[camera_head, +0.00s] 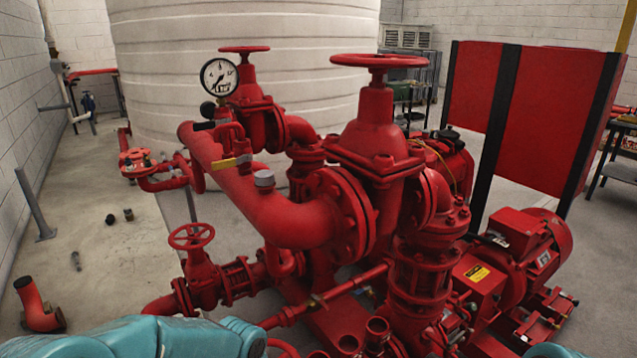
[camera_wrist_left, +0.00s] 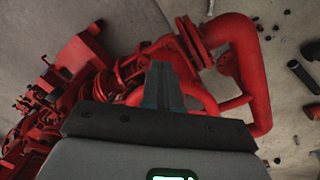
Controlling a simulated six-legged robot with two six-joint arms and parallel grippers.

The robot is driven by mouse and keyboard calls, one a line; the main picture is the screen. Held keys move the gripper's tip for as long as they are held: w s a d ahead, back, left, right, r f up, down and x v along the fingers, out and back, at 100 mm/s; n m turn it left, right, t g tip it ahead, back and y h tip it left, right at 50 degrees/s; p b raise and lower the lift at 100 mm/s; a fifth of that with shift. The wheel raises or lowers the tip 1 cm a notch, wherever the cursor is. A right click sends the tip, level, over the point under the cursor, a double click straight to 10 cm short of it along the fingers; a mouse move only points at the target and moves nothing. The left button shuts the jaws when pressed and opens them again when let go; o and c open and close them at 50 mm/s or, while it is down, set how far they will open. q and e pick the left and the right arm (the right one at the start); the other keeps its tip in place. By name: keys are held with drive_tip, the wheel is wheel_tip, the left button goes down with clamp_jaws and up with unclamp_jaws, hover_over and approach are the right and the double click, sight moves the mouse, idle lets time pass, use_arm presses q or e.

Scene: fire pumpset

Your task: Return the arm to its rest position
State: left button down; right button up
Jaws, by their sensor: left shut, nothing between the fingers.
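My left arm (camera_head: 150,338) is teal and crosses the bottom left of the head view, low in front of the red pumpset (camera_head: 290,215). Its gripper is out of that view. In the left wrist view my left gripper (camera_wrist_left: 163,82) is shut, with nothing between the fingers. It points over red piping (camera_wrist_left: 245,75), and I cannot tell how far apart they are. A small teal part of mine shows at the bottom right edge of the head view. My right gripper is not in view.
A handwheel valve (camera_head: 192,237) stands close behind my left arm. A large white tank (camera_head: 150,70) is behind the pumpset, and a red panel (camera_head: 545,115) is at the right. Loose pipe pieces (camera_head: 40,308) lie on the left floor, which is otherwise mostly open.

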use_arm(q)
drive_tip(key=s+f+n+h+p, duration=0.1)
drive_tip(key=s+f+p, duration=0.3)
drive_tip(key=s, duration=0.4)
drive_tip(key=s+f+n+h+p, duration=0.2)
drive_tip(key=s+f+n+p, duration=0.1)
drive_tip(key=s, duration=0.6)
drive_tip(key=shift+s+a+f+t+p, duration=0.3)
drive_tip(key=shift+a+f+p, duration=0.15)
drive_tip(key=shift+f, duration=0.25)
